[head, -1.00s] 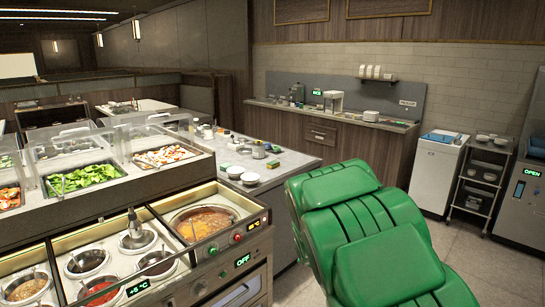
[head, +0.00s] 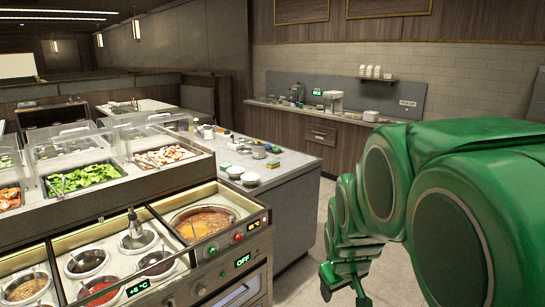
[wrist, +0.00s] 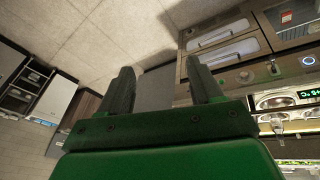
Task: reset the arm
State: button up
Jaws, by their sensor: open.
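My green arm fills the right side of the head view. My gripper (head: 345,284) hangs low near the bottom centre of the head view, to the right of the sauce-well counter and above the floor. In the wrist view my gripper (wrist: 158,88) shows two dark fingers standing apart with nothing between them. It is open and empty, with the grey floor and cabinet fronts beyond it. The sauce wells (head: 88,262) sit in the counter at the lower left, apart from my gripper.
A soup pot (head: 203,220) sits in the counter beside the wells. Clear-covered food trays (head: 84,180) stand behind. A grey worktop (head: 285,165) with bowls stands in the middle, and a back counter (head: 340,120) lines the wall. The floor (head: 290,285) between is clear.

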jog(key=s+r+m+g, duration=0.1)
jog(key=s+m+g, duration=0.1)
jog(key=s, duration=1.1)
jog(key=s+r+m+g, duration=0.2)
jog(key=s+g, duration=0.1)
jog(key=s, duration=1.1)
jog(key=shift+s+a+g+y, duration=0.2)
jog(key=shift+g+y, duration=0.2)
